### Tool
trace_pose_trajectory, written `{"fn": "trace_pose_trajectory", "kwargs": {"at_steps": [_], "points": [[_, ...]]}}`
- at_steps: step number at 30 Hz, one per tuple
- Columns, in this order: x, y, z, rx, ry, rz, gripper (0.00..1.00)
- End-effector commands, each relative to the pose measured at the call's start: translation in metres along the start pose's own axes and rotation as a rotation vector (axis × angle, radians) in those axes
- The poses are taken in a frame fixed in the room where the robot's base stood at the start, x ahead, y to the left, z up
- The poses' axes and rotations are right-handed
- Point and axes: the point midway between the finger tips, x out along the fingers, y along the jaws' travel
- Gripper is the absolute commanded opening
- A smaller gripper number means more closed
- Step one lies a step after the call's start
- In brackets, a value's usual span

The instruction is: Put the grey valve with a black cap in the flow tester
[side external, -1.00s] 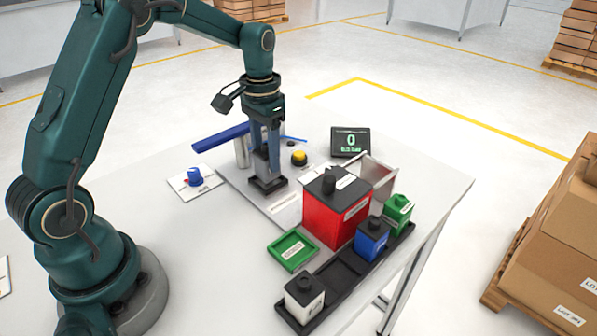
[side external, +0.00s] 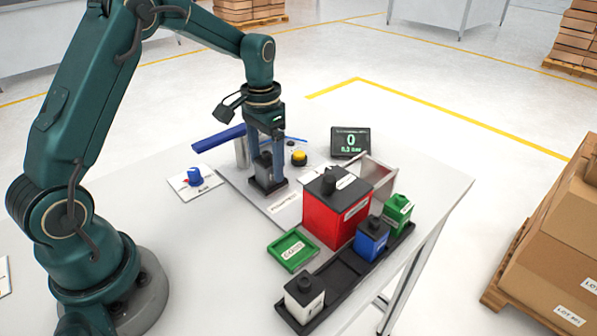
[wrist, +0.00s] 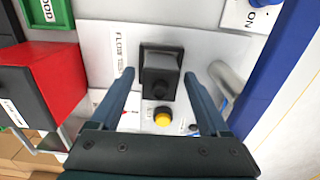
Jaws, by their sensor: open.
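The grey valve with a black cap (wrist: 160,77) stands in the square black socket (wrist: 148,47) of the flow tester (wrist: 103,52) in the wrist view. It looks upright, but how deep it sits cannot be told. In the side view the grey valve (side external: 265,163) is partly hidden behind my gripper's fingers. My gripper (wrist: 159,75) is open, one finger on each side of the valve, with a visible gap to each. In the side view my gripper (side external: 268,172) reaches down over the socket.
A red box with black lid (side external: 332,216) stands right of the tester. A black tray (side external: 338,272) holds white, blue and green blocks. Nearby are a green GOOD tray (side external: 291,240), display (side external: 350,142), yellow button (side external: 299,158), blue knob (side external: 195,176) and blue bar (side external: 218,138).

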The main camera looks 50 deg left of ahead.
Motion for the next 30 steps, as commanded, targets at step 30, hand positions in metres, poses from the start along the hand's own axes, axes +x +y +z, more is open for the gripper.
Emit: {"fn": "trace_pose_trajectory", "kwargs": {"at_steps": [30], "points": [[-0.133,0.010,0.010,0.003,0.036,-0.009,0.79]]}}
